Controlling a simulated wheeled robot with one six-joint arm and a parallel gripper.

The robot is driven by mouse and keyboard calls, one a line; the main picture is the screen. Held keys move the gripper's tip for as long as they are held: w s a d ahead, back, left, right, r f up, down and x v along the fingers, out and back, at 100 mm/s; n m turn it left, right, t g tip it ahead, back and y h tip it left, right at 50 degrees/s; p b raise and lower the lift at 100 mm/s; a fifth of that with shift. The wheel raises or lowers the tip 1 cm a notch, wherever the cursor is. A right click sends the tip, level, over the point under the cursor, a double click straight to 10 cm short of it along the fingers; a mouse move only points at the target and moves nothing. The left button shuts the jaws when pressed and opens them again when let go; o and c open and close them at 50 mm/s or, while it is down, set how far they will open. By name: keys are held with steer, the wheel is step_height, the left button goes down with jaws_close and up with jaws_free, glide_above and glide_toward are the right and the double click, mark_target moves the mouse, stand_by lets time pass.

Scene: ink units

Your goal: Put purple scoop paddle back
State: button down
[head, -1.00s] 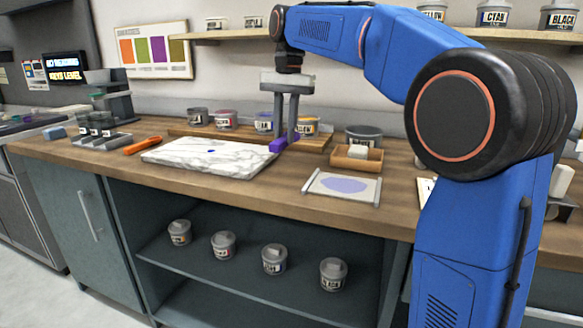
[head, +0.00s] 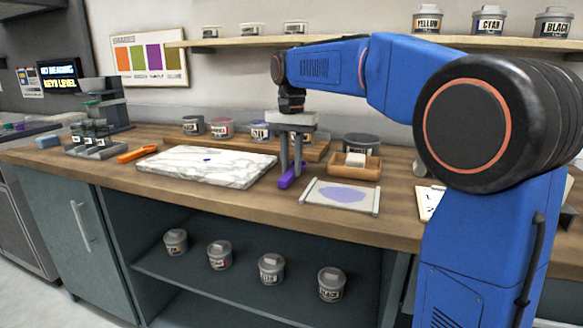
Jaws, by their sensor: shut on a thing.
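The purple scoop paddle (head: 287,182) is held in my gripper (head: 291,171), whose two grey fingers point down and are shut on it. Its purple end sticks out below the fingertips, toward the front. It is between the white marble slab (head: 207,166) on the left and the pale sheet with a purple oval (head: 341,195) on the right. I cannot tell if the paddle touches the counter. The fingers hide part of it.
Behind are a wooden board with several small tins, a small wooden box (head: 354,171) and a dark tub (head: 361,144). An orange tool (head: 137,154) lies left of the slab. Several grey tins stand on the lower shelf. The counter (head: 245,203) is bare along its front.

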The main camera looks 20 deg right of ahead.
mark_target(292, 171)
steer(key=shift+f, duration=0.4)
steer(key=c, duration=1.6)
jaws_free()
steer(key=shift+r, duration=0.1)
step_height(292, 171, up, 12)
steer(key=shift+f, duration=0.1)
